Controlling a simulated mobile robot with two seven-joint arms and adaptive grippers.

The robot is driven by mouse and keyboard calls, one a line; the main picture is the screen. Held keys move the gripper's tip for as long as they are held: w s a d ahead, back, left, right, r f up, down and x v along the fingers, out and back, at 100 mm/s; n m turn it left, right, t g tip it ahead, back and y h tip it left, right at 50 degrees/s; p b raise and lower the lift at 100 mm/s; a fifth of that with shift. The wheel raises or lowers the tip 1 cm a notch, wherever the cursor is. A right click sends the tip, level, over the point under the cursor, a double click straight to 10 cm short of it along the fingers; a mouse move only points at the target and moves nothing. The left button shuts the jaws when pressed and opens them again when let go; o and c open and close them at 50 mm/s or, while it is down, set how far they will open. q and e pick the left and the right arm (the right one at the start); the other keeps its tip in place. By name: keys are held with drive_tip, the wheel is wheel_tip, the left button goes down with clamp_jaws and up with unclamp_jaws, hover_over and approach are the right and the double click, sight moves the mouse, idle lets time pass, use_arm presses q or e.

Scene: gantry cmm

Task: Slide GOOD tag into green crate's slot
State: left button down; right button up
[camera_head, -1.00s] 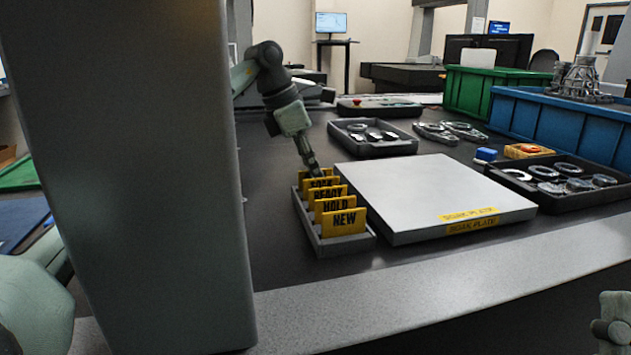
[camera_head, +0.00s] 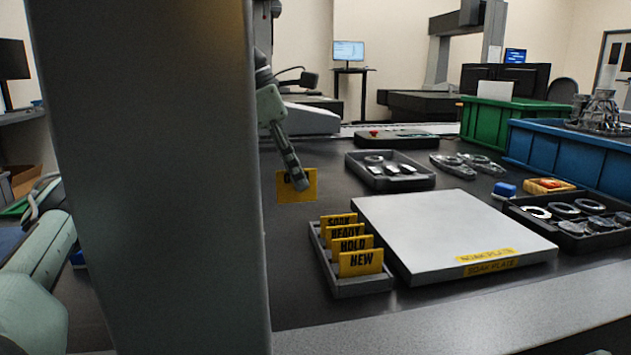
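My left gripper (camera_head: 299,182) is shut on a yellow tag (camera_head: 284,188), held upright above the dark table behind the tag rack. The tag's lettering is mostly covered by the fingers, so I cannot read it. The grey tag rack (camera_head: 362,288) holds yellow tags reading SOAK, READY, HOLD and NEW (camera_head: 361,262). The green crate (camera_head: 488,124) stands at the back right, well away from the gripper. A white card (camera_head: 494,90) shows at its rim; I cannot make out a slot. My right gripper is not in view.
A wide grey pillar (camera_head: 150,180) hides much of the left side. The blue crate (camera_head: 560,152) stands in front of the green crate. The pale soak plate (camera_head: 440,225), a parts tray (camera_head: 390,180) and another tray (camera_head: 570,235) occupy the table. Dark table is bare around the held tag.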

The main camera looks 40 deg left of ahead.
use_arm(q)
wheel_tip(320, 180, up, 6)
drive_tip(key=s+p, duration=0.2)
drive_tip(key=p, duration=0.3)
drive_tip(key=shift+s+a, duration=0.15)
idle(0.3)
